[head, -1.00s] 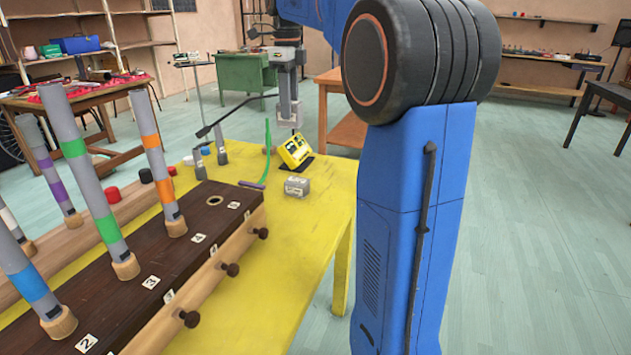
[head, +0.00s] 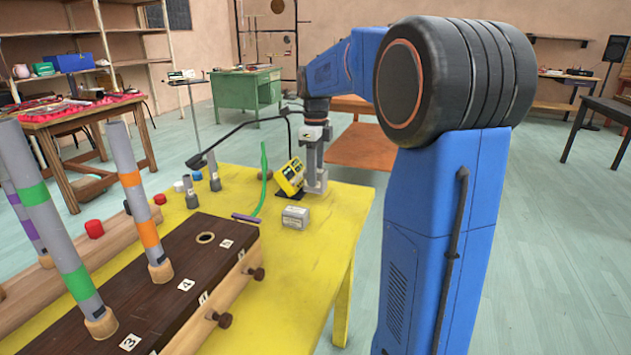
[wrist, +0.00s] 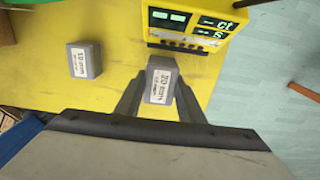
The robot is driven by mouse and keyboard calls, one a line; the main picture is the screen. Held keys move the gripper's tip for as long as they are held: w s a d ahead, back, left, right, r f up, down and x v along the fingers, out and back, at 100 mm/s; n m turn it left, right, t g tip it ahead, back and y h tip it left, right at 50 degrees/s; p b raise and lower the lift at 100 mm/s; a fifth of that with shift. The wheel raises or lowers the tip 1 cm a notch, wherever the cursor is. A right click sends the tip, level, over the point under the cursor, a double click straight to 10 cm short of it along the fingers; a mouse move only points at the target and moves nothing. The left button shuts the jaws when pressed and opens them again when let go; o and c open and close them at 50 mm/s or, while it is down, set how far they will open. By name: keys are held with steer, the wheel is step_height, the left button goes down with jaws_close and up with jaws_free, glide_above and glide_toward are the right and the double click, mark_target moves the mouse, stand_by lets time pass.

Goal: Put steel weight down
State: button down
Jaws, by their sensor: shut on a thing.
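My gripper (head: 315,187) is shut on a grey steel weight (wrist: 162,80), a small block with a white label. In the wrist view the block sits between my two fingers (wrist: 160,97). In the head view my gripper is low over the yellow table (head: 318,235), just right of a yellow device (head: 290,178). I cannot tell whether the held block touches the table. A second grey labelled block (head: 295,217) stands apart on the table, nearer the camera; it also shows at left in the wrist view (wrist: 85,60).
The yellow device has lit displays and shows close ahead of my fingers in the wrist view (wrist: 190,22). A dark wooden stand (head: 190,270) with upright tubes fills the left. The table's right side is clear.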

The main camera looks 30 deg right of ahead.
steer(key=shift+f, duration=1.3)
steer(key=shift+f, duration=0.1)
steer(key=c, duration=1.2)
jaws_free()
step_height(320, 180, up, 12)
steer(key=shift+r, duration=0.15)
